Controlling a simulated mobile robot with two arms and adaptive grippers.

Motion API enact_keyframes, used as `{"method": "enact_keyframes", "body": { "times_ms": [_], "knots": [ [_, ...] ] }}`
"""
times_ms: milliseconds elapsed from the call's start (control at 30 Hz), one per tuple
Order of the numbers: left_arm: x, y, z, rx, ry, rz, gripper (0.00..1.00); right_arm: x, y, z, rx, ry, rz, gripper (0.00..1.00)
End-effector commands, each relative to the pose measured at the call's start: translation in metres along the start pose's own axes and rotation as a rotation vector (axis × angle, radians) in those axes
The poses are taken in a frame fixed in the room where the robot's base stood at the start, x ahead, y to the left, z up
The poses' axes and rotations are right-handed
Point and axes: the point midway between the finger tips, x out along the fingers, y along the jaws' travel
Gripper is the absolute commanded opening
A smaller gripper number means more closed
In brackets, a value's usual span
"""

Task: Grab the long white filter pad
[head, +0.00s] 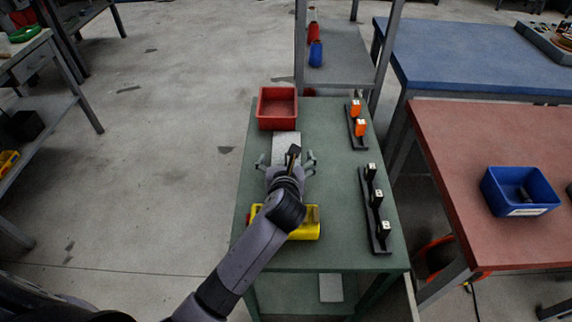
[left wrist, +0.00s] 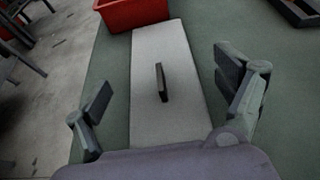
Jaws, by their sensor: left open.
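The long white filter pad (head: 286,143) lies flat on the green table, in front of the red bin. In the left wrist view the pad (left wrist: 162,45) runs away from me, with a small dark upright piece (left wrist: 162,82) standing on it. I cannot tell whether this piece is fixed to the pad. My left gripper (head: 286,161) is over the near part of the pad. In the left wrist view its open fingers (left wrist: 167,95) stand on either side of the pad, with nothing held. The near end of the pad is hidden by the gripper. My right gripper is not in view.
A red bin (head: 277,119) stands just beyond the pad. A yellow object (head: 308,226) lies nearer, partly behind my left arm. Dark racks with orange blocks (head: 361,127) and black blocks (head: 377,197) line the green table's (head: 335,180) right side.

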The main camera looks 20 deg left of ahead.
Motion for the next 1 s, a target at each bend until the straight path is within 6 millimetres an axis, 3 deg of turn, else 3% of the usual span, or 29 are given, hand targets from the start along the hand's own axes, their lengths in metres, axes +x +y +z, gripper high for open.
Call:
{"method": "enact_keyframes", "body": {
  "times_ms": [267,1000],
  "knots": [
    [0.0035,-0.0001,0.0003,0.000,0.000,0.000,0.89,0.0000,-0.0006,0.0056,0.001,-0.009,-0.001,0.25],
    [0.0032,0.0002,0.0000,0.000,0.000,0.000,0.40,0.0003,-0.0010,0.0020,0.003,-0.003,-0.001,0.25]
  ]
}}
